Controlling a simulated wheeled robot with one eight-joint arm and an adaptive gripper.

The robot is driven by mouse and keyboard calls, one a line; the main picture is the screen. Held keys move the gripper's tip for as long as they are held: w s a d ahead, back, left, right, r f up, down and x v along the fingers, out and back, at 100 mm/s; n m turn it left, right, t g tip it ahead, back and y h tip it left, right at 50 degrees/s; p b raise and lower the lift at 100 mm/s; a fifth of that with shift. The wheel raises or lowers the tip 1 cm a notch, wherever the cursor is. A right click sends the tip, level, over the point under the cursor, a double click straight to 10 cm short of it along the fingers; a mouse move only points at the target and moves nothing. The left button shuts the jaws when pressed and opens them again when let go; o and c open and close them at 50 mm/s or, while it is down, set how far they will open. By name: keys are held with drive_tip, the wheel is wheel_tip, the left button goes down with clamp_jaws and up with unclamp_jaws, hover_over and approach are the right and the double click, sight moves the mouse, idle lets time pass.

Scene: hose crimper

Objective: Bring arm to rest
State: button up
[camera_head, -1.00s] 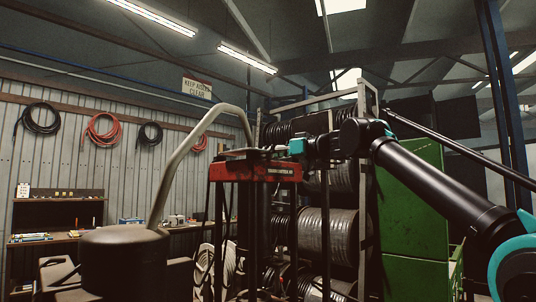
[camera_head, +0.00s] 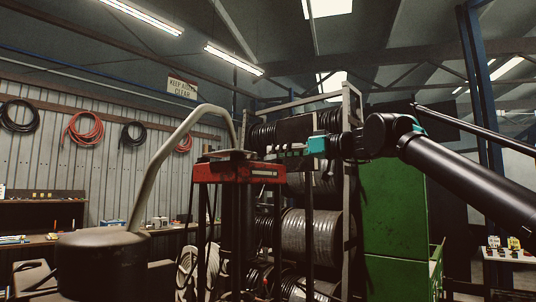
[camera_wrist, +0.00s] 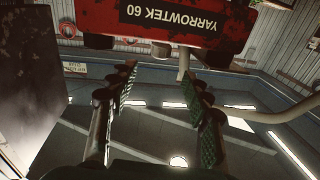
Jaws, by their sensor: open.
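My gripper (camera_head: 285,150) is level beside the top of the red crimper head (camera_head: 238,173) in the head view, its fingers pointing left. In the wrist view my gripper (camera_wrist: 160,82) is open, with its two padded fingers apart and nothing between them. The red head (camera_wrist: 180,22) shows upside down at the top of the wrist view, with a "YARROWTEK 60" label, beyond the fingertips. Whether the fingers touch it I cannot tell. My black arm reaches in from the right, bent at a joint near the gripper.
A rack of hose reels (camera_head: 315,232) stands behind the crimper, with a green cabinet (camera_head: 393,222) to its right. A grey drum with a bent pipe (camera_head: 180,155) is at the left front. Hose coils (camera_head: 82,128) hang on the wall. A small table (camera_head: 510,257) is at the far right.

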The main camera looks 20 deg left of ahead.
drive_tip(key=shift+s+d, duration=0.1)
drive_tip(key=shift+d, duration=0.55)
drive_tip(key=w+d+f+m+t+h, duration=0.1)
drive_tip(key=w+d+f+m+h, duration=0.2)
drive_tip(key=f, duration=0.6)
drive_tip(key=w+d+f+t+h, duration=0.1)
drive_tip(key=w+d+f, duration=0.25)
drive_tip(key=f, duration=0.45)
drive_tip(key=w+d+f+m+h, duration=0.15)
drive_tip(key=d+f, duration=0.25)
drive_tip(key=f, duration=0.5)
drive_tip(key=w+d+f+m+t+h, duration=0.1)
drive_tip(key=d+f+m+h, duration=0.2)
drive_tip(key=d+f, duration=0.65)
drive_tip(key=d+f+m+t+h, duration=0.1)
drive_tip(key=d+f+m+h, duration=0.15)
drive_tip(key=d+f, duration=0.75)
drive_tip(key=s+d+f+m+h, duration=0.3)
drive_tip(key=s+d+f, duration=0.3)
drive_tip(key=d+f, duration=0.4)
drive_tip(key=s+d+f+m+h, duration=0.4)
drive_tip(key=d+f, duration=0.3)
drive_tip(key=f, duration=0.6)
drive_tip(key=s+f+g, duration=0.1)
drive_tip(key=s+f, duration=0.2)
drive_tip(key=s, duration=0.3)
drive_tip(key=s+f+n+g, duration=0.1)
drive_tip(key=s+f, duration=0.3)
drive_tip(key=s, duration=0.3)
drive_tip(key=shift+s, duration=0.2)
